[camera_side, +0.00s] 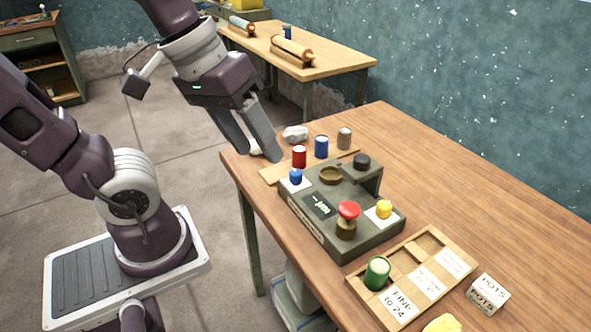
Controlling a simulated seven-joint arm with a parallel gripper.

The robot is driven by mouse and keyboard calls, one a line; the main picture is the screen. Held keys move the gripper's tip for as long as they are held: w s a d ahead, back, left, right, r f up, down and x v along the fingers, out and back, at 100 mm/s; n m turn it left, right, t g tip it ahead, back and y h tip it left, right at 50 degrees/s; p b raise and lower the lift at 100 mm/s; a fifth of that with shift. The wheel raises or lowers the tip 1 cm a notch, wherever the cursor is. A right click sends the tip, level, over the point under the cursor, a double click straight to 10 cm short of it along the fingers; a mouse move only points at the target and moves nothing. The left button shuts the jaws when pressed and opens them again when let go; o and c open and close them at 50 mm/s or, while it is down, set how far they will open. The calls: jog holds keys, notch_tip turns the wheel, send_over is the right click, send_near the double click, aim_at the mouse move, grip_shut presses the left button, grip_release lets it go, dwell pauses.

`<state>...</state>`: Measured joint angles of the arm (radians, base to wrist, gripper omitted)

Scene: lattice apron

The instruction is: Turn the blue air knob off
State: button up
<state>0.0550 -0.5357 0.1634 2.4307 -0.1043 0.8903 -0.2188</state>
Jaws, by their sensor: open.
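The blue knob (296,176) sits on a white plate at the left corner of the dark green control box (330,240). The box also bears a red mushroom button (348,211), a yellow knob (384,208) on a white plate, a small display (318,205), a round brass recess (331,174) and a black knob (361,161). My gripper (262,157) is above the table's left edge, up and left of the blue knob and apart from it. Its fingers point down, open, with nothing seen between them.
Red (299,157), blue (321,146) and grey (344,138) cylinders stand on a wooden strip behind the box. Crumpled white lumps (295,133) lie near the gripper. A wooden tray (437,294) holds a green cylinder (377,273). A POTS block (488,294) stands right. The table's right side is clear.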

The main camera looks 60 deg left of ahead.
jog(key=w+a+f+n+g+h, duration=0.1)
jog(key=w+a+f+n+g, duration=0.2)
jog(key=w+n, duration=0.6)
jog(key=n+g+y, duration=0.1)
jog(key=n+y, duration=0.2)
jog(key=n, duration=1.1)
send_over(296, 172)
notch_tip(296, 172, down, 12)
jog(key=shift+r, duration=0.1)
notch_tip(296, 172, down, 6)
jog(key=shift+r, duration=0.1)
jog(key=shift+f, duration=0.5)
grip_shut()
